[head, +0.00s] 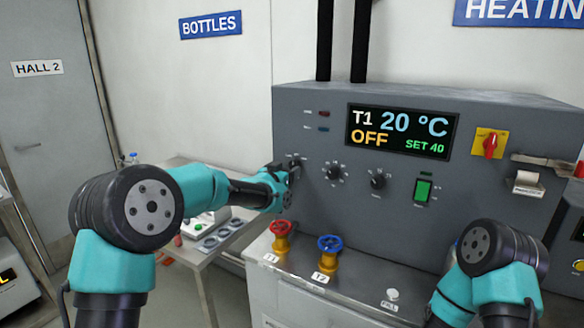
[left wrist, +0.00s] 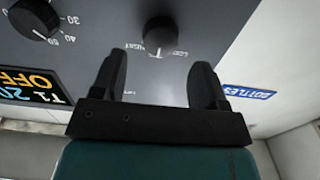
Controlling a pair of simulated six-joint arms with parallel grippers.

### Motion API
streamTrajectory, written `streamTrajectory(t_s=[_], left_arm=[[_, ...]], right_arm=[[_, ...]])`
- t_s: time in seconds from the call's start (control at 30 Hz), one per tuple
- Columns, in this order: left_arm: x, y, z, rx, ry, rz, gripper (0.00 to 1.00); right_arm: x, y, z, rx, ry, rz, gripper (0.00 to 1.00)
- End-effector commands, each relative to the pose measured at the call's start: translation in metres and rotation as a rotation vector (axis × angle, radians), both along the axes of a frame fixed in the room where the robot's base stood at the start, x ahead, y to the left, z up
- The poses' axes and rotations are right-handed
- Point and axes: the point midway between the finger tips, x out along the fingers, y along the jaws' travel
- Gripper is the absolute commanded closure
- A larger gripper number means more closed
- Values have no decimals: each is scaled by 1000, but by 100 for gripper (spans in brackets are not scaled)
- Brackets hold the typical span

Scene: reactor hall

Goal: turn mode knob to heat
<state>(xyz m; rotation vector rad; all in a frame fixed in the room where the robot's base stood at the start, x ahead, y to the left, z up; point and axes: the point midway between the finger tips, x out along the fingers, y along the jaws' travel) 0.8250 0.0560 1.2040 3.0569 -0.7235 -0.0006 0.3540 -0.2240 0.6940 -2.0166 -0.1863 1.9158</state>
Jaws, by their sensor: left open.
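The mode knob (left wrist: 160,32) is a dark round knob on the grey control panel (head: 300,128). In the left wrist view it shows upside down, with small labels beside it; one seems to read HEAT. My left gripper (head: 285,177) is at the panel's left side and mostly covers this knob in the head view. In the left wrist view the left gripper (left wrist: 161,68) is open, its two fingers spread toward the knob, with nothing between them. I cannot tell its exact distance from the knob. The display (head: 402,132) reads T1 20 °C, OFF, SET 40. My right gripper is out of view.
Two more dark knobs (head: 334,173) (head: 378,181) sit to the right on the panel. A green switch (head: 423,190) and a red-yellow rotary switch (head: 490,143) are further right. A red valve (head: 281,228) and a blue valve (head: 330,244) stand below.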

Motion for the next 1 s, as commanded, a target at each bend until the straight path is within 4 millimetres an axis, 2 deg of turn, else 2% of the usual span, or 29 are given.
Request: streamTrajectory(t_s=[0.1,0.3,0.7,1.0], left_arm=[[15,-8,0,0,-1,0,33],[33,-17,-1,0,0,-1,33],[37,-19,0,0,-1,0,33],[37,-19,0,0,-1,0,61]], right_arm=[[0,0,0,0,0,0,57],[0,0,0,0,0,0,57],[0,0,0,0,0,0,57],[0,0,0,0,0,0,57]])
